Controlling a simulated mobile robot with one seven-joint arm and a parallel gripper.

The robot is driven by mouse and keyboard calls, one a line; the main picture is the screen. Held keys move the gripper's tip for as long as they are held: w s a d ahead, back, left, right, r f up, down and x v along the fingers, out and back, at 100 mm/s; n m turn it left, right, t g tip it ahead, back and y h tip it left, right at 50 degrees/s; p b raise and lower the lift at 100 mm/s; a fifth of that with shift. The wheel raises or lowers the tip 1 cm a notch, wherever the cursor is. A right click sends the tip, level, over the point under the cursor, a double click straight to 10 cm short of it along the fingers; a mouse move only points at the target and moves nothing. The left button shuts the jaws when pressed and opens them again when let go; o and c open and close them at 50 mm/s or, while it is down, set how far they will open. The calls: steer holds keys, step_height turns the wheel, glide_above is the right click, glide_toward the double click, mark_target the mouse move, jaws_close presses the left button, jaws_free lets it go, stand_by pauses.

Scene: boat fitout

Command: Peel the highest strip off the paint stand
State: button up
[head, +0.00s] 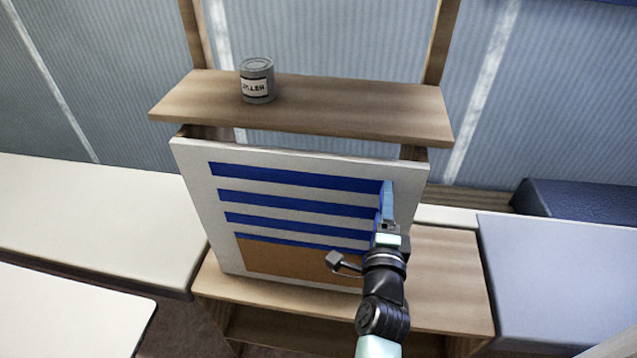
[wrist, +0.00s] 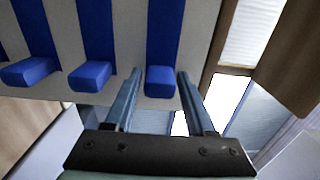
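The paint stand is an upright pale board (head: 190,190) carrying several blue horizontal strips. The highest strip (head: 290,178) runs below the board's top edge; its right end lies at my gripper (head: 385,203). In the wrist view the board appears turned, with the strips running upright. There the highest strip (wrist: 175,25) is the rightmost, and its thick end tab (wrist: 162,82) sticks out between my two open fingers. A gap shows between the tab and the left finger; the right finger is very close to it, and I cannot tell if it touches. Lower strips (head: 300,205) lie apart below.
A wooden shelf (head: 320,105) with a grey labelled can (head: 257,82) overhangs the board's top. A brown panel (head: 290,262) covers the board's lower part. The board stands on a wooden bench (head: 440,270). Pale counters (head: 90,215) flank it at left, a blue-grey cushion (head: 560,270) at right.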

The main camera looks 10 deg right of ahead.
jaws_close()
steer(key=shift+s, duration=0.1)
steer(key=p+v, duration=0.1)
steer(key=v, duration=1)
steer(key=shift+p, duration=0.4)
stand_by(0.4)
stand_by(0.4)
